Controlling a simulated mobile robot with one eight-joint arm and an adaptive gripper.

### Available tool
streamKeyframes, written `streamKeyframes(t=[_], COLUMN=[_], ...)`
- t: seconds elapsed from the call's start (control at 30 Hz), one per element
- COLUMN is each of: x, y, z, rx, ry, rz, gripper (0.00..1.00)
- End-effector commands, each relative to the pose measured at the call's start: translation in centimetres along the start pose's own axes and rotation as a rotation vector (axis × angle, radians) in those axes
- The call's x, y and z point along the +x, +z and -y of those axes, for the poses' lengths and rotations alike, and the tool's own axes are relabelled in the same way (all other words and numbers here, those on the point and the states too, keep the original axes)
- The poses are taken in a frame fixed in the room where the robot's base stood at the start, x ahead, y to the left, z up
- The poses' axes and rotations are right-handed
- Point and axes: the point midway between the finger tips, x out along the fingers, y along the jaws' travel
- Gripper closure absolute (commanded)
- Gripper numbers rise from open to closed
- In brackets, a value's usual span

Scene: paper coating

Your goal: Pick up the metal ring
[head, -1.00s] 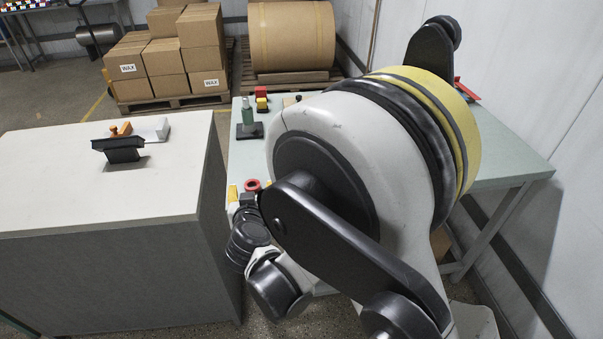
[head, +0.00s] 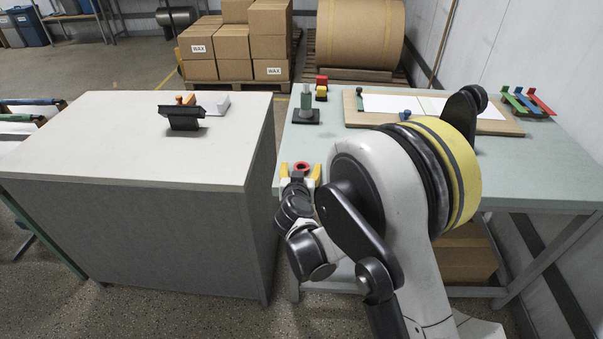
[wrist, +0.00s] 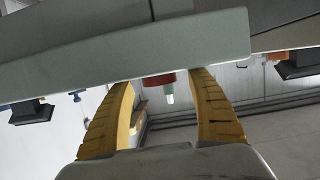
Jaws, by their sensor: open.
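In the wrist view, the red piece (wrist: 158,80) shows between and just beyond the fingertips (wrist: 161,76), partly behind the table edge (wrist: 130,50). I cannot tell whether the fingers touch it.
A wooden board with paper (head: 350,112) lies on the table. A white-topped counter (head: 120,135) with a black stand (head: 184,118) is to the left, across a narrow gap.

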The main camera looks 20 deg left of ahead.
Motion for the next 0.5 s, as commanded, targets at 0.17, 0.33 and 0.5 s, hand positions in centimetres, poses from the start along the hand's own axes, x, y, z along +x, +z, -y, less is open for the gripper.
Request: streamKeyframes(t=[0.17,0.33,0.5], x=[0.55,0.5,0.49], y=[-0.09,-0.12,-0.11], z=[-0.01,-0.01,-0.01], rx=[-0.001,0.0,0.0], ry=[0.0,0.0,0.0], rz=[0.0,0.0,0.0], gripper=[0.32,0.49,0.9])
